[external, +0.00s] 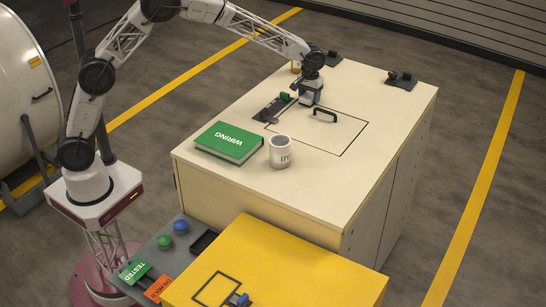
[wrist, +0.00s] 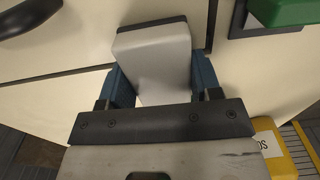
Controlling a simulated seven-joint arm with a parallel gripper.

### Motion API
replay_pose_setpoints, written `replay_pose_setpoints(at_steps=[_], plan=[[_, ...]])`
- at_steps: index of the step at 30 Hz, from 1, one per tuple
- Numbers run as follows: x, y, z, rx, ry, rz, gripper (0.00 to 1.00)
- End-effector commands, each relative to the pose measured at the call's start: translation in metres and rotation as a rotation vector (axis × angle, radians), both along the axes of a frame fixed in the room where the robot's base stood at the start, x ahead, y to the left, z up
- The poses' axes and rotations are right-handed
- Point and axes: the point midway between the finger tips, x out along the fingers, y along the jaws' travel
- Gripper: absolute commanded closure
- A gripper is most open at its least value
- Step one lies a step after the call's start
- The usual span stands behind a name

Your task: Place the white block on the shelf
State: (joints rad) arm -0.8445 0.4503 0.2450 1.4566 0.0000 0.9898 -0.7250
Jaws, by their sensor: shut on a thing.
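My gripper (external: 310,88) is low over the cream cabinet top, behind the black handle. In the wrist view, the blue fingers of my gripper (wrist: 163,75) are shut on a pale grey-white block (wrist: 155,55), one on each side of it. The block's far end sticks out past the fingers. In the external view the block is small and mostly hidden by the gripper, and I cannot tell whether it touches the cabinet top. I cannot make out a clear shelf in either view.
The cream cabinet (external: 365,135) carries a green WIRING book (external: 229,142), a mug (external: 280,152), a black handle (external: 325,114) and a dark fixture with a green part (external: 284,97). A yellow box (external: 300,265) stands in front. The cabinet's right front top is clear.

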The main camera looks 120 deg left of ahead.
Motion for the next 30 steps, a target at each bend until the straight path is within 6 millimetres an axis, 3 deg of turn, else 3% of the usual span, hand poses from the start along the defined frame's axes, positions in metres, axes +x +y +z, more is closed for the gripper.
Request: replay_pose_setpoints(at_steps=[8,16,30], plan=[[0.0,0.0,0.009,0.001,-0.001,0.0,0.71],[-0.001,-0.001,0.038,0.001,-0.001,0.0,0.71],[-0.044,-0.048,0.043,0.001,-0.001,0.0,0.71]])
